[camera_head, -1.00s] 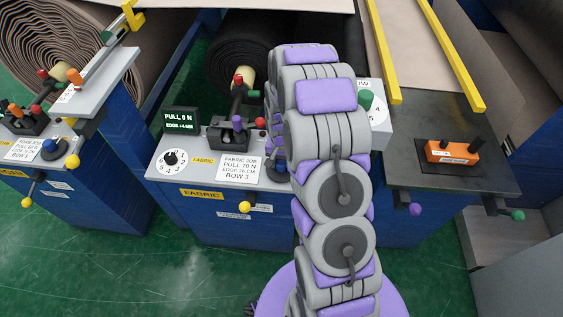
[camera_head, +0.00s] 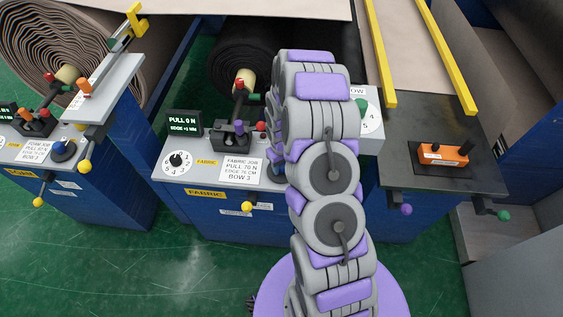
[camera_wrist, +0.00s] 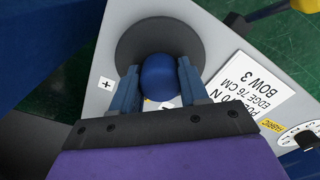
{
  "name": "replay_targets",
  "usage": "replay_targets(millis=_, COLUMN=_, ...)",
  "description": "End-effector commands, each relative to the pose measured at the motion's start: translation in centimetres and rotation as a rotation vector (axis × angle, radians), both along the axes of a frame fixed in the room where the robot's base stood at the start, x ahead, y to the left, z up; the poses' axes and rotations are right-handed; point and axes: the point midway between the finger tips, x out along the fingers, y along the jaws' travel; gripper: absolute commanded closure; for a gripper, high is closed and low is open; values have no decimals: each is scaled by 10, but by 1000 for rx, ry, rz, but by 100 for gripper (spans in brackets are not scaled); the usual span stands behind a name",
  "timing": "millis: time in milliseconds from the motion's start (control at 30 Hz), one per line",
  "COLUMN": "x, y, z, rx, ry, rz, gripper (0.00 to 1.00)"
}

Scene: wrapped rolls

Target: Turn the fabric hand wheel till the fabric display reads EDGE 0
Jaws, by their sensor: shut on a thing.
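In the wrist view the fabric hand wheel is a dark round disc (camera_wrist: 130,45) with a blue ball knob (camera_wrist: 158,78) on the fabric panel. My gripper (camera_wrist: 158,84) has one finger on each side of the knob and is shut on it. A plus mark is printed beside the wheel. In the head view my arm hides the gripper and most of the wheel. The fabric display (camera_head: 185,124) is a black box with light text, PULL 0 N above an EDGE line. The EDGE line is small; it looks like a plus value of a few MM.
A job card (camera_head: 241,169) on the fabric panel reads PULL 70 N, EDGE 76 CM, BOW 3. A numbered dial (camera_head: 177,162) and a lever unit (camera_head: 233,137) stand close by. The foam station (camera_head: 35,150) is at left, and an orange control box (camera_head: 443,154) at right.

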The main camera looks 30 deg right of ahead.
Motion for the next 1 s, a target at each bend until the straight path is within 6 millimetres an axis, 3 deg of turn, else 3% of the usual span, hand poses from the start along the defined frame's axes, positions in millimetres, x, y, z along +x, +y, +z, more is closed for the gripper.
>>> replay_targets(millis=333, x=4, y=-1, z=2, rx=-3, ry=-12, rz=144, gripper=86)
replay_targets(millis=900, x=5, y=-1, z=2, rx=-3, ry=-13, rz=171, gripper=86)
replay_targets(millis=933, x=5, y=-1, z=2, rx=-3, ry=-14, rz=171, gripper=53)
replay_targets(millis=1000, x=5, y=-1, z=1, rx=-4, ry=-12, rz=171, gripper=46)
